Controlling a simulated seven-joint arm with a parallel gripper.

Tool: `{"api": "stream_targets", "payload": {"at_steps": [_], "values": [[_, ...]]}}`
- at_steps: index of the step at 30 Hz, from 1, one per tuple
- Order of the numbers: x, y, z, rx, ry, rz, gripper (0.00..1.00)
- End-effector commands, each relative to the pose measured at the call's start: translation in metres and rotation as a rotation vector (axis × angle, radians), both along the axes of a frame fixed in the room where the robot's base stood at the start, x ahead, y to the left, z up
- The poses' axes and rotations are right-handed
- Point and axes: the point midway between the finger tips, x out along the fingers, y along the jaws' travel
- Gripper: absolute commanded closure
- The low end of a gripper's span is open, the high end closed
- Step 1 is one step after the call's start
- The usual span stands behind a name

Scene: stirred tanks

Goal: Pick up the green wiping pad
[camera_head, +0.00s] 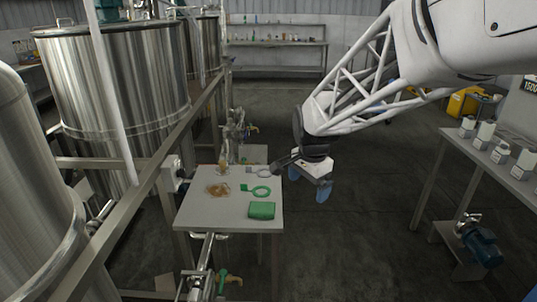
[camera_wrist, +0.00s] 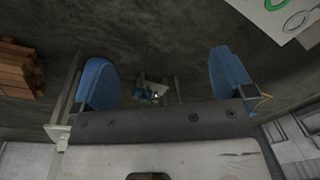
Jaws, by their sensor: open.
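The green wiping pad (camera_head: 262,210) lies flat near the front right corner of a small grey table (camera_head: 207,212) in the head view. It is a folded-looking green block, and nothing covers it. My gripper (camera_head: 309,182) hangs in the air to the right of the table, up and to the right of the pad in the picture. Its two blue fingers are spread apart with nothing between them, as the wrist view (camera_wrist: 163,80) also shows.
On the table are a green ring tool (camera_head: 260,190), a pale ring tool (camera_head: 259,171), a brownish spill (camera_head: 218,189) and a small amber bottle (camera_head: 223,168). Steel tanks (camera_head: 120,95) and a rail stand left. A side table (camera_head: 500,165) with containers stands right. Floor between is open.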

Motion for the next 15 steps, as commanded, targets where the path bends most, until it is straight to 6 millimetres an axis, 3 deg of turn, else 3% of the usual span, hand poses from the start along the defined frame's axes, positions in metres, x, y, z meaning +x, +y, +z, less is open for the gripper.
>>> {"api": "stream_targets", "payload": {"at_steps": [3, 15], "values": [[0.028, 0.014, -0.016, 0.008, 0.017, -0.082, 0.00], [0.110, 0.064, -0.077, 0.024, 0.061, -0.374, 0.00]]}}
